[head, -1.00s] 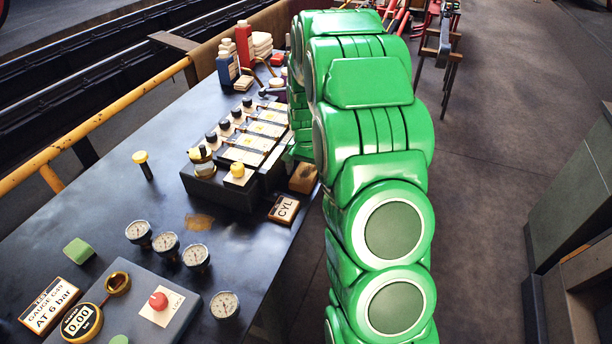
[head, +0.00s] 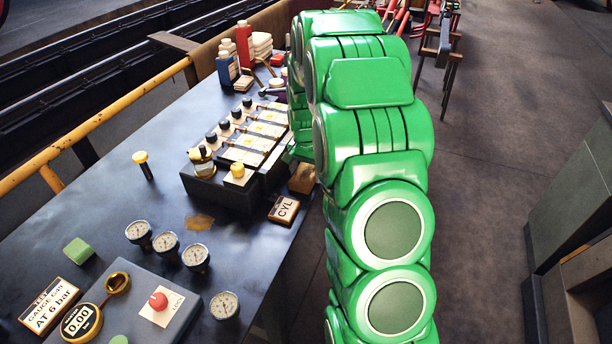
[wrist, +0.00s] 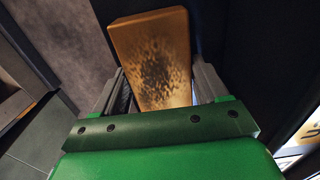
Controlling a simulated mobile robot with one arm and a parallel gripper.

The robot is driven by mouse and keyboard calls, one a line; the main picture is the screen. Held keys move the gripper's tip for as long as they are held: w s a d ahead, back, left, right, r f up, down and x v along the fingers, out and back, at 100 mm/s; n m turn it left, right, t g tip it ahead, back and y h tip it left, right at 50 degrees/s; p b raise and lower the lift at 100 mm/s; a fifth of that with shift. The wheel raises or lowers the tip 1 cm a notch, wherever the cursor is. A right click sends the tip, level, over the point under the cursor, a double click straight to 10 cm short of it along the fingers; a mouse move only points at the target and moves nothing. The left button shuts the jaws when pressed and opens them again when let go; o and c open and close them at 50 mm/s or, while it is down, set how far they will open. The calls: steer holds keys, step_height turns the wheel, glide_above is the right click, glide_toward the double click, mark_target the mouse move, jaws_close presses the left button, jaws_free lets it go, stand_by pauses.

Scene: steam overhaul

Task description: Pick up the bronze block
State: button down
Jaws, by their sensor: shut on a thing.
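The bronze block (wrist: 152,50) is a brownish-gold rectangular block with dark speckles on its face. In the wrist view it stands between the two fingers of my gripper (wrist: 162,88), which is shut on it. In the head view the block (head: 303,179) shows beside the right edge of the dark bench, just below the green end of my arm. My arm hides most of the gripper there. I cannot tell whether the block touches the bench.
A dark valve box (head: 222,190) with yellow and black knobs stands just left of the block. A CYL sign (head: 284,210) lies near the bench edge. Several gauges (head: 166,244) stand nearer on the bench (head: 110,205). Open floor (head: 480,200) lies to the right.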

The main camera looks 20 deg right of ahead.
mark_target(306, 172)
steer(key=shift+r, duration=0.1)
steer(key=shift+r, duration=0.55)
step_height(306, 172, up, 2)
steer(key=shift+r, duration=0.1)
steer(key=s+r, duration=0.2)
steer(key=r, duration=0.1)
steer(key=s+a+r, duration=0.1)
steer(key=s+r, duration=0.1)
steer(key=shift+s+a+r, duration=0.1)
steer(key=shift+s+r, duration=0.3)
steer(key=s+a+r, duration=0.2)
steer(key=s+r, duration=0.1)
steer(key=s, duration=0.5)
steer(key=shift+s+r, duration=0.35)
steer(key=shift+r, duration=0.05)
